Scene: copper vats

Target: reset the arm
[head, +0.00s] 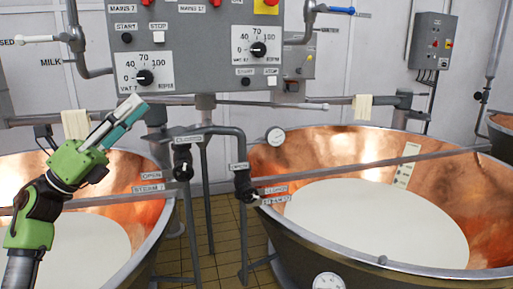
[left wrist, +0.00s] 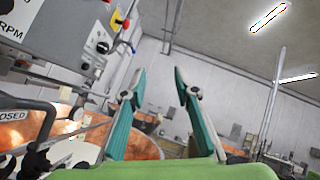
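My left arm comes in from the left in the head view, green and black, raised over the left vat. Its gripper (head: 136,105) points up and to the right, below the left dial of the grey control panel (head: 200,60). In the left wrist view the two teal fingers of the left gripper (left wrist: 158,74) stand apart with nothing between them, so it is open and empty. The panel also shows at the upper left there (left wrist: 62,50). My right gripper is in neither view.
Copper vats with white liquid stand at left (head: 150,220) and right (head: 440,190). Pipes and two black-handled valves (head: 182,160) (head: 243,185) lie between them. A grey wall box (head: 432,42) hangs at the upper right. Tiled floor (head: 215,235) shows between the vats.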

